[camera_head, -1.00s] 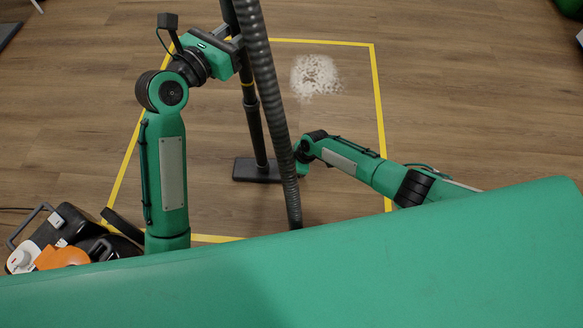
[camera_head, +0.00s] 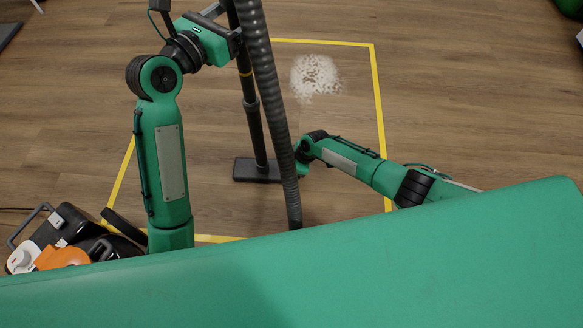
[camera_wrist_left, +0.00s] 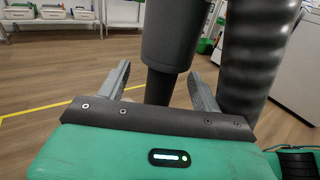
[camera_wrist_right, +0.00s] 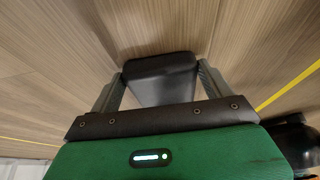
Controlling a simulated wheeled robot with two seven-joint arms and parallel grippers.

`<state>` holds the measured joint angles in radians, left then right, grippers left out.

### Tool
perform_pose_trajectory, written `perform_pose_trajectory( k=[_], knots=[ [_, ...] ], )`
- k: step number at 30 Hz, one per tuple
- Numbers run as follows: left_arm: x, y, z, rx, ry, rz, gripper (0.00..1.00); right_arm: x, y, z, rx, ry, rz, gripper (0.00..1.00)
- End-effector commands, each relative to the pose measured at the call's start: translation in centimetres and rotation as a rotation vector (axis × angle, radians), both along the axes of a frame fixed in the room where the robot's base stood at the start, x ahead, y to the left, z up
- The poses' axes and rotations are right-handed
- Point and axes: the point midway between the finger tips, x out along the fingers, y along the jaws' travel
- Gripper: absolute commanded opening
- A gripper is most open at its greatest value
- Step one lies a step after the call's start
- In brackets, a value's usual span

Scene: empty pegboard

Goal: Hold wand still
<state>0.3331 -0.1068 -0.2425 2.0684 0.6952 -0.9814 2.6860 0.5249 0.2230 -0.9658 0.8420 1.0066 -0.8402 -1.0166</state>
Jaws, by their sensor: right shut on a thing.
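The dark vacuum wand (camera_head: 251,110) stands upright, slightly tilted, with its flat floor head (camera_head: 255,171) on the floor. My left gripper (camera_head: 236,42) is at the wand's upper part. In the left wrist view, the left fingers (camera_wrist_left: 160,88) are apart, one on each side of the wand tube (camera_wrist_left: 167,50), with gaps visible. My right gripper is low by the floor head, partly hidden behind the hose in the head view. In the right wrist view, the right fingers (camera_wrist_right: 160,92) are shut on the floor head (camera_wrist_right: 160,65), a grey block with a black edge.
A ribbed grey hose (camera_head: 268,90) hangs just right of the wand. Yellow tape (camera_head: 378,110) marks a square on the wooden floor, with a white spill (camera_head: 316,76) inside it. A black and orange vacuum body (camera_head: 65,240) stands at the lower left.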

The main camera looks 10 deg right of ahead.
Motion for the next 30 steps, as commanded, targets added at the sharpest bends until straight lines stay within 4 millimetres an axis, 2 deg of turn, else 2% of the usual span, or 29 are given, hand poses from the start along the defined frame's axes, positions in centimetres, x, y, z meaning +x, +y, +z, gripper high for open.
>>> perform_pose_trajectory(
  k=[1, 3, 14, 17, 30],
  knots=[
    [0.0, 0.0, 0.0, 0.001, 0.001, 0.0, 0.76, -0.1, -0.1, -0.1, -0.002, 0.003, 0.001, 0.39],
    [0.0, 0.0, -0.1, 0.001, 0.001, 0.0, 0.9, -0.1, -0.1, -0.1, -0.002, 0.003, 0.001, 0.39],
    [-0.3, 0.3, -0.2, 0.002, 0.003, 0.0, 0.91, -0.1, -0.1, -0.1, -0.002, 0.003, 0.001, 0.39],
    [-1.1, 1.2, -0.2, 0.002, 0.003, 0.001, 0.91, -0.1, -0.1, -0.1, -0.002, 0.003, 0.001, 0.39],
    [-6.9, 7.6, -0.2, 0.003, 0.003, 0.001, 0.91, -0.1, 0.0, 0.0, -0.002, 0.002, 0.001, 0.39]
  ],
)
